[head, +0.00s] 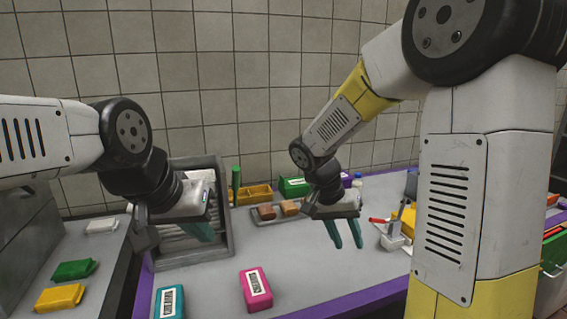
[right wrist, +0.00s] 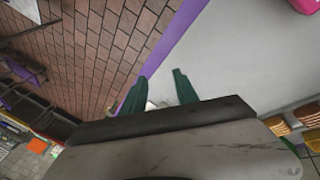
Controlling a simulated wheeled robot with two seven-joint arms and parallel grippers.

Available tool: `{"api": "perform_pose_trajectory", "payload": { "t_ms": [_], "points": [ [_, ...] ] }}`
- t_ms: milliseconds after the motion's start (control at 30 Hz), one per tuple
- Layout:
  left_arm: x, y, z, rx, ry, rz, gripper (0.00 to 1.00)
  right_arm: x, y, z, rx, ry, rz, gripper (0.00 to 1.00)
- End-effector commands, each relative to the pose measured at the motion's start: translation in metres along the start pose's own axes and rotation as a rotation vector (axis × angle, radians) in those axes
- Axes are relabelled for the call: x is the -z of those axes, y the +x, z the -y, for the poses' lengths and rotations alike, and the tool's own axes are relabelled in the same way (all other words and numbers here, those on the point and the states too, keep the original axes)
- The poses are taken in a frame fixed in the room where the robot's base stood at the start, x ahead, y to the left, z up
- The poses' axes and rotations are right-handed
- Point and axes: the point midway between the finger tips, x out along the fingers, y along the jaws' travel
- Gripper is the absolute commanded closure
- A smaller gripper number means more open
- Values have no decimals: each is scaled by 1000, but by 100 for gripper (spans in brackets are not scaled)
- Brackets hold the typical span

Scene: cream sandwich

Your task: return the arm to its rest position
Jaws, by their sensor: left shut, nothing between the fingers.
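My left arm (head: 60,135) comes in from the left, bent, and its gripper (head: 203,234) hangs in front of the grey tilted rack (head: 228,215). Its teal fingers are together with nothing seen between them. My right arm (head: 340,115) reaches down from the upper right. Its gripper (head: 346,242) hangs over the grey table (head: 310,262), pointing down, with the two teal fingers apart and nothing seen held. In the right wrist view the fingers (right wrist: 158,90) are spread near the table's purple edge.
A pink box (head: 255,289) and a teal box (head: 171,302) lie near the front. Green (head: 74,270) and yellow (head: 59,297) boxes lie on the left counter. A tray with brown blocks (head: 267,212) is behind my right gripper. A white container (head: 393,239) is to its right.

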Motion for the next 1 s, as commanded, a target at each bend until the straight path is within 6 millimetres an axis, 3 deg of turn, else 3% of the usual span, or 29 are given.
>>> {"api": "perform_pose_trajectory", "payload": {
  "t_ms": [33, 233, 500, 700, 1000],
  "points": [
    [0, 0, 0, 0, 0, 0, 100, -8, -10, -13, 79, -17, 18, 64],
    [0, 0, 0, 0, 0, 0, 100, -41, -48, -44, 358, -137, -6, 64],
    [0, 0, 0, 0, 0, 0, 100, -81, -95, -76, 606, -277, -232, 64],
    [0, 0, 0, 0, 0, 0, 100, -96, -110, -84, 654, -334, -360, 64],
    [0, 0, 0, 0, 0, 0, 100, -98, -112, -84, 658, -349, -382, 64]
  ]
}}
